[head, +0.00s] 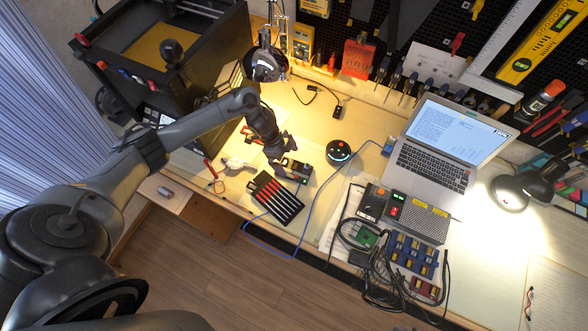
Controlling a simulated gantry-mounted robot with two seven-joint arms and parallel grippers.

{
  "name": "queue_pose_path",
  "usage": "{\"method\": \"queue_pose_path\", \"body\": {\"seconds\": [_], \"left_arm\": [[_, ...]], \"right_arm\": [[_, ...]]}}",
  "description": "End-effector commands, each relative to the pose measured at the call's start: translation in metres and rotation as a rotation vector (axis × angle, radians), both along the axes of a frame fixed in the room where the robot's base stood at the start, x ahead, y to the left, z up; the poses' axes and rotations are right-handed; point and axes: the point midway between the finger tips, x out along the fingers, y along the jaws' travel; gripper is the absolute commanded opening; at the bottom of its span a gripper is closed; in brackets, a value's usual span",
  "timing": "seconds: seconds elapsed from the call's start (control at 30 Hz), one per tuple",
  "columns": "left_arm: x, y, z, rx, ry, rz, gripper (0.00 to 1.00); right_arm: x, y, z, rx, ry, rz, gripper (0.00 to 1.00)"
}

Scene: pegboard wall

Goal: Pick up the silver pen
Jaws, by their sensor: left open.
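I cannot pick out the silver pen with certainty in the head view; it may be hidden or too small to tell. My left gripper (284,162) is open over the workbench. It points down close to a small dark device (295,169) and just above a black tray (296,210) with red and pale strips. No object shows clearly between its fingers. My right gripper is not in view.
A laptop (425,168) stands open at the right. A soldering station (415,216) and tangled cables sit before it. A round black device (338,151) and a blue cable (314,200) lie near the gripper. A 3D printer (165,55) stands at the back left.

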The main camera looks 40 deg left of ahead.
Motion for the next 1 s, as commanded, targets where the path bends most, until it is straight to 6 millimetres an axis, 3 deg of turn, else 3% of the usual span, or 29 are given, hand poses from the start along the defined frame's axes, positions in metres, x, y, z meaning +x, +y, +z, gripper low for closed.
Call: {"method": "queue_pose_path", "body": {"seconds": [0.3,0.67,1.0], "left_arm": [[0.002,-0.014,-0.038,-0.002,0.002,0.001,1.00],[0.003,-0.017,-0.045,0.000,0.000,0.000,1.00],[0.003,-0.017,-0.044,0.000,0.000,0.001,0.51]], "right_arm": [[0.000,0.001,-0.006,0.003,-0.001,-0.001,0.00],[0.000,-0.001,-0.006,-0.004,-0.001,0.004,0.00],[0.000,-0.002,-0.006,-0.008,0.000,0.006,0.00]]}}
